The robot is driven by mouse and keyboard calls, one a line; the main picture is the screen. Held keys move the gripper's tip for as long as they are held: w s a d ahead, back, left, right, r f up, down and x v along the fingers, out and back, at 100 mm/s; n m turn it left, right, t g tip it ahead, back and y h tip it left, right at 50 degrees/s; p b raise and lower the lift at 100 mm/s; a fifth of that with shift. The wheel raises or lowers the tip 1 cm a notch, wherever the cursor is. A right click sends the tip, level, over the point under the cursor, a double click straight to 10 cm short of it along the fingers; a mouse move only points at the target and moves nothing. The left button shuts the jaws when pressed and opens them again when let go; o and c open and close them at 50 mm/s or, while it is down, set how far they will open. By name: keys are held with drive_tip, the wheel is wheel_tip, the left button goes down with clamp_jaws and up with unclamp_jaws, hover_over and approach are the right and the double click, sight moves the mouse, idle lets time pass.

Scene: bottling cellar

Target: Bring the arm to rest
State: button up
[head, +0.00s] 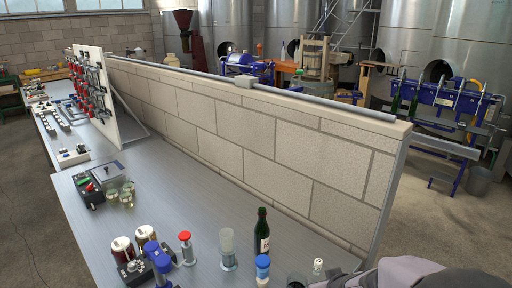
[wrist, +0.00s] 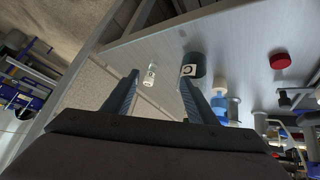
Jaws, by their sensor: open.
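My gripper (wrist: 160,78) shows in the wrist view with its two dark fingers spread apart. It is open and nothing is seen held in it. Beyond the fingertips are a small clear bottle with a white label (wrist: 150,77) and a dark bottle (wrist: 194,63). In the head view, part of my arm shows at the bottom right corner, and the fingers cannot be made out there. The dark green bottle (head: 262,236) stands upright on the bench (head: 170,195), with the small bottle (head: 318,267) to its right, close to my arm.
A blue-capped bottle (head: 263,268), a clear cylinder (head: 228,252), a red-topped item (head: 187,250) and two jars (head: 122,250) stand near the bench front. A block wall (head: 250,135) runs along the back of the bench. The bench middle is clear.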

drive_tip(key=s+a+m+g, duration=0.1)
drive_tip(key=s+g, duration=0.3)
drive_tip(key=s, duration=0.5)
drive_tip(key=s+a+f+m+g, duration=0.1)
drive_tip(key=s+a+g, duration=0.2)
drive_tip(key=s, duration=0.7)
drive_tip(key=shift+s+g+p, duration=0.15)
drive_tip(key=shift+g+p, duration=0.15)
drive_tip(key=shift+g, duration=0.1)
drive_tip(key=shift+f, duration=0.1)
